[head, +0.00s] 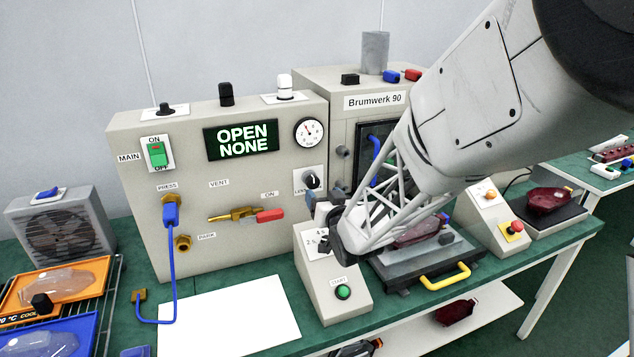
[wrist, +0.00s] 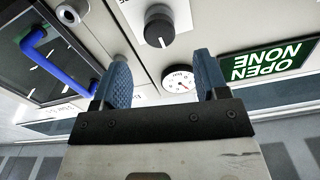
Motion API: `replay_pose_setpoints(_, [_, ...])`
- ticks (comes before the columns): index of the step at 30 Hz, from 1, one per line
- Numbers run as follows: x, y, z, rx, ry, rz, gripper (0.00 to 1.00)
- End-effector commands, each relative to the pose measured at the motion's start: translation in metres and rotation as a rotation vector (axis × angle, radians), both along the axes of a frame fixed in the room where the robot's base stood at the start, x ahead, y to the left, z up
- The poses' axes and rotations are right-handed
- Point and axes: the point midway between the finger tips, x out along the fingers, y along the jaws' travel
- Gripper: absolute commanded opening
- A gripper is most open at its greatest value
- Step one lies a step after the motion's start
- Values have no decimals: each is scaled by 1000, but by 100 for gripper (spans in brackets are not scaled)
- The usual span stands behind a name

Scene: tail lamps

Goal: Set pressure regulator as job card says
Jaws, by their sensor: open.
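The regulator knob, a black dial (head: 312,180) on a white plate, sits below the round pressure gauge (head: 308,132) on the grey panel. In the wrist view, the knob (wrist: 160,27) shows a white mark and lies beyond the fingertips, with the gauge (wrist: 180,81) near it. The gauge has a red needle; its numbers are too small to read. My gripper (wrist: 162,62) is open, with blue fingers apart and nothing between them. In the head view, my gripper is just below the knob, partly hidden by my wrist. No readable job card shows.
A green display (head: 241,140) reads OPEN NONE. A red-handled valve (head: 270,215) and a blue hose (head: 171,215) are left of the knob. A control box (head: 335,285) with a green button stands below my wrist. A blank white sheet (head: 225,315) lies on the bench.

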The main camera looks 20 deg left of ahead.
Motion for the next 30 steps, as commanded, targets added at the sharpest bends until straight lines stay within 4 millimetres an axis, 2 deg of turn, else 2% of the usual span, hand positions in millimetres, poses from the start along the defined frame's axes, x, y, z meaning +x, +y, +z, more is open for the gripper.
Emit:
replay_pose_setpoints(11, [8,7,0,0,0,-1,67])
replay_pose_setpoints(30, [48,47,0,1,0,-1,67])
